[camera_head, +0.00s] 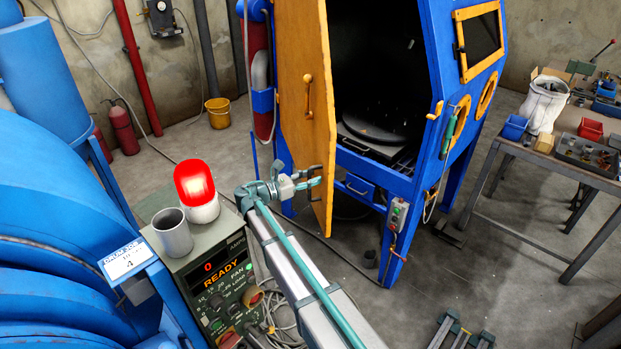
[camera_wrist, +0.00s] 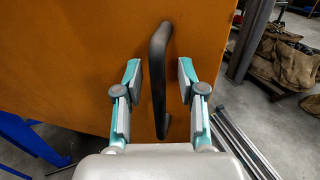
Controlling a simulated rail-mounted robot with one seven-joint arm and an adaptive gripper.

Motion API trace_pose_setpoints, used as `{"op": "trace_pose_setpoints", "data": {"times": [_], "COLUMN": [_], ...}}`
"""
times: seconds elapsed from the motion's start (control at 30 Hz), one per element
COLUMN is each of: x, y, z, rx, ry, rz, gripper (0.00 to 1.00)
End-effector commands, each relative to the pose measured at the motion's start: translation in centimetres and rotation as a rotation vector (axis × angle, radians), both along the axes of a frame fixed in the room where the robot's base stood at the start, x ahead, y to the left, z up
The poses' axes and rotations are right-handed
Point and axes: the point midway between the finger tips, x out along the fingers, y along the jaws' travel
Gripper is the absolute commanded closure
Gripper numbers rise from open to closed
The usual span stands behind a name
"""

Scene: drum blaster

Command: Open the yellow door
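The yellow door (camera_head: 303,130) of the blue cabinet stands swung open, and the dark cabinet interior shows to its right. A yellow handle (camera_head: 308,95) is on the door face in the head view. In the wrist view the orange-yellow door panel (camera_wrist: 70,60) fills much of the picture, with a dark upright handle (camera_wrist: 158,85) on it. My gripper (camera_wrist: 159,72) is open, with one finger on each side of that handle and visible gaps to both. In the head view my gripper (camera_head: 316,177) is at the door's lower part; I cannot tell contact there.
The blue cabinet (camera_head: 380,185) holds a round turntable (camera_head: 375,130). A control box (camera_head: 215,290) with a red lamp (camera_head: 194,184) and blue tanks (camera_head: 60,230) stand left of my arm. A workbench (camera_head: 570,170) is at right.

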Motion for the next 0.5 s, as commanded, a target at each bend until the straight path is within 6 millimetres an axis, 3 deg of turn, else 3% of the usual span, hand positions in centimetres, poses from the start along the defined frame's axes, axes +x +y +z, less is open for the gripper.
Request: {"op": "trace_pose_setpoints", "data": {"times": [0.27, 0.5], "x": [0.1, 0.0], "y": [0.0, 0.0], "z": [0.4, 3.5], "rx": [0.000, 0.001], "ry": [-0.002, -0.004], "rz": [0.001, 0.001], "gripper": [0.61, 0.61]}}
